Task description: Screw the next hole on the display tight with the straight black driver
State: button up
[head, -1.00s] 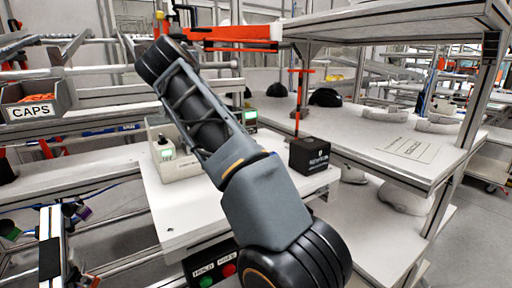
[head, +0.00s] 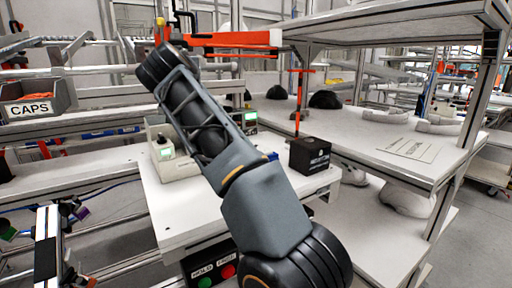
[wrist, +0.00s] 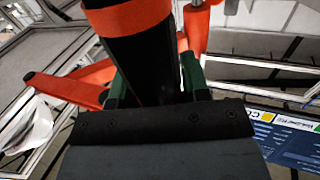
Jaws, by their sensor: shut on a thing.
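In the wrist view my gripper (wrist: 152,88) is shut on the straight black driver (wrist: 143,62), a thick black cylinder with an orange band. Its green fingers press on both sides. The driver's tip is out of sight. In the head view my arm reaches up and left, and the gripper itself cannot be made out behind the arm's end. A pale unit with a small lit green screen (head: 166,153) stands on the white worktable (head: 185,215), partly behind my arm. Another small green screen (head: 250,117) shows behind the arm. I cannot tell which is the display, and no screw hole is visible.
An orange jointed arm (head: 235,39) spans the space behind my arm's upper end. A black box (head: 310,155) stands on the table's right side. Dark helmet shells (head: 325,99) lie on the shelf behind. A CAPS bin (head: 32,103) is at left.

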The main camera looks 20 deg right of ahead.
aim_at(225, 46)
jog(key=shift+f, duration=0.3)
jog(key=shift+r, duration=0.15)
dwell(0.3)
notch_tip(225, 46, up, 6)
jog(key=p, duration=0.5)
jog(key=shift+p, duration=0.3)
jog(key=shift+d, duration=0.1)
jog(key=d, duration=0.7)
jog(key=w+d, duration=0.1)
jog(key=d, duration=0.2)
jog(key=shift+d, duration=0.4)
jog(key=shift+d, duration=0.1)
